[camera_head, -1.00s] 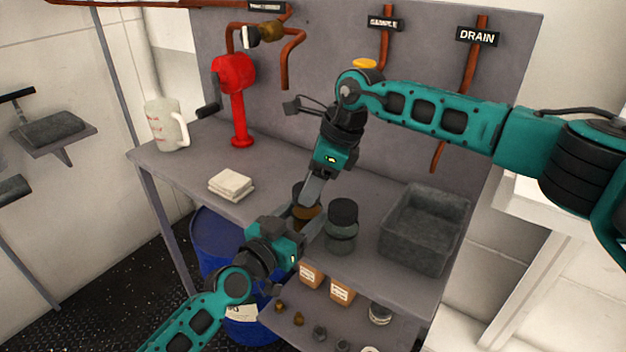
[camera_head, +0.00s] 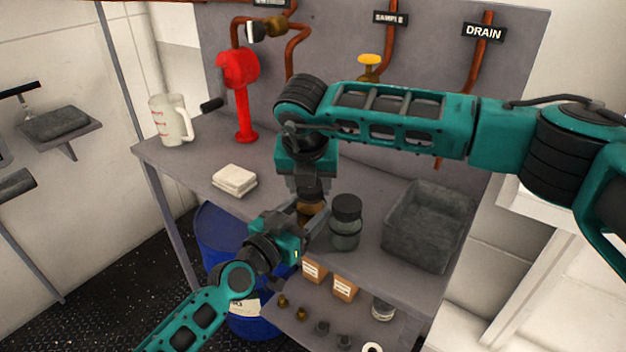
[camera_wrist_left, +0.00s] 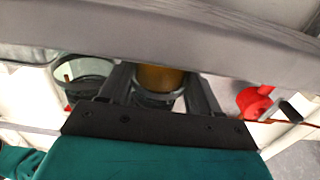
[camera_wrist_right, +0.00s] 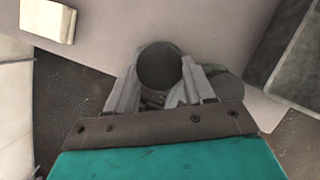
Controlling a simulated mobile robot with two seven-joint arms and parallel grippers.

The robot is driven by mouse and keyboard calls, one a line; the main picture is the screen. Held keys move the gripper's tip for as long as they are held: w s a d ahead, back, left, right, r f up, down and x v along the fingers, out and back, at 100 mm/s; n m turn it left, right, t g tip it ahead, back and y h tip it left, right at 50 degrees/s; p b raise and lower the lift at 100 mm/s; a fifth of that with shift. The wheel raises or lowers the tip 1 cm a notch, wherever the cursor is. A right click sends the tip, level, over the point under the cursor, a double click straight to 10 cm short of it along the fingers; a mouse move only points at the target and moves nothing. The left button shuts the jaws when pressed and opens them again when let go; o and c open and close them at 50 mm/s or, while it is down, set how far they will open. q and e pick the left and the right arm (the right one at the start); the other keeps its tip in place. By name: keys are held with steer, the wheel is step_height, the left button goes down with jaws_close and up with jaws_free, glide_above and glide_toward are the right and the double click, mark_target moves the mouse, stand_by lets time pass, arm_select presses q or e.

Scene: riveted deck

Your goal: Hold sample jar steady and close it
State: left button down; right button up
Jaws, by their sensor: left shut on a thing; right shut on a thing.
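The sample jar (camera_head: 311,209), with amber contents, stands near the front edge of the grey bench. My left gripper (camera_head: 309,217) is shut on its body from the front left; the amber jar (camera_wrist_left: 160,78) shows between the fingers in the left wrist view. My right gripper (camera_head: 309,190) points straight down from above and is shut on the dark round lid (camera_wrist_right: 159,67) at the jar's top. The lid looks level and in line with the jar. The fingers hide the seam, so I cannot tell how tightly it sits.
A second dark-lidded jar (camera_head: 346,224) stands close to the right of the sample jar. A grey bin (camera_head: 428,226) is further right. Folded cloths (camera_head: 234,181), a red stand (camera_head: 241,95) and a white jug (camera_head: 170,120) are to the left.

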steer(key=m, duration=0.2)
steer(key=m+h, duration=0.1)
steer(key=m, duration=0.1)
steer(key=a+m+g+h, duration=0.1)
steer(key=m, duration=0.2)
steer(key=shift+w, duration=0.2)
steer(key=m, duration=0.2)
steer(key=m+g+h, duration=0.1)
steer(key=m, duration=0.1)
steer(key=m+g, duration=0.1)
steer(key=m, duration=0.1)
steer(key=shift+w+a+h, duration=0.15)
steer(key=shift+w+h, duration=0.2)
steer(key=shift+h, duration=0.05)
steer(key=shift+m, duration=0.8)
steer(key=shift+g, duration=0.3)
steer(key=o, duration=1)
steer(key=shift+r, duration=2.25)
